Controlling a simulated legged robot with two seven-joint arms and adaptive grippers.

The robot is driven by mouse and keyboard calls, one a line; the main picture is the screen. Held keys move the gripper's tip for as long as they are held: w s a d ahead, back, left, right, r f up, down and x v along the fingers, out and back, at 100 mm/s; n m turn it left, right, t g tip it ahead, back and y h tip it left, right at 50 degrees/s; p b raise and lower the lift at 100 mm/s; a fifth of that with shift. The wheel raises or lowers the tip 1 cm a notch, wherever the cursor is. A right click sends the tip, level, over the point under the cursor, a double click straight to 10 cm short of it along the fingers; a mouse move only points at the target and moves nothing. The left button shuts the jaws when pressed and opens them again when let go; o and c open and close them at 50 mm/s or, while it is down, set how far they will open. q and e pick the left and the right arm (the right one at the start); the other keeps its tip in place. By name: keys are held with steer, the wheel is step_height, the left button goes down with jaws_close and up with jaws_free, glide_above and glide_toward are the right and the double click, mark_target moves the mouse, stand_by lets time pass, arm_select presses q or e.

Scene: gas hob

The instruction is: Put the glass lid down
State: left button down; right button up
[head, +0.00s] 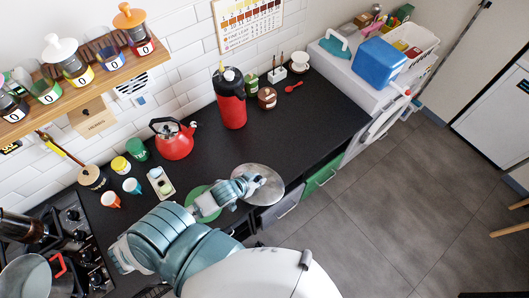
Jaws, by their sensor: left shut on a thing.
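The glass lid (268,190) is a pale grey, round disc at the front edge of the black counter (306,122). My left gripper (256,182) is shut on it, over the lid's left part, and hides its middle and its knob. I cannot tell whether the lid touches the counter or is held just above it. A steel pot (32,277) stands on the gas hob (84,238) at the lower left. My right gripper is not in view.
A green round item (195,194) lies partly behind my left arm. A red kettle (173,141), a red flask (230,106), small cups and jars stand toward the wall. A red spoon (294,87) lies farther right. The counter between flask and lid is clear.

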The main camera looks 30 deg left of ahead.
mark_target(259, 169)
arm_select(q)
steer(key=shift+w+a+r, duration=0.15)
steer(key=shift+w+a, duration=0.3)
steer(key=shift+a, duration=0.3)
steer(key=w, duration=0.1)
steer(key=w+a, duration=0.1)
steer(key=w, duration=0.2)
steer(key=shift+w+a+f+p, duration=0.2)
steer(key=shift+w+a+p, duration=0.05)
steer(key=shift+w+p, duration=0.05)
steer(key=w+a+f, duration=0.1)
steer(key=w, duration=0.1)
steer(key=w+a+f, duration=0.1)
steer(key=w, duration=0.2)
steer(key=w+a+f, duration=0.1)
steer(key=w+f, duration=0.1)
steer(key=w, duration=0.1)
steer(key=shift+w+a+p, duration=0.2)
steer(key=shift+w+p, duration=0.05)
steer(key=shift+p, duration=0.1)
steer(key=shift+f, duration=0.35)
steer(key=shift+d, duration=0.1)
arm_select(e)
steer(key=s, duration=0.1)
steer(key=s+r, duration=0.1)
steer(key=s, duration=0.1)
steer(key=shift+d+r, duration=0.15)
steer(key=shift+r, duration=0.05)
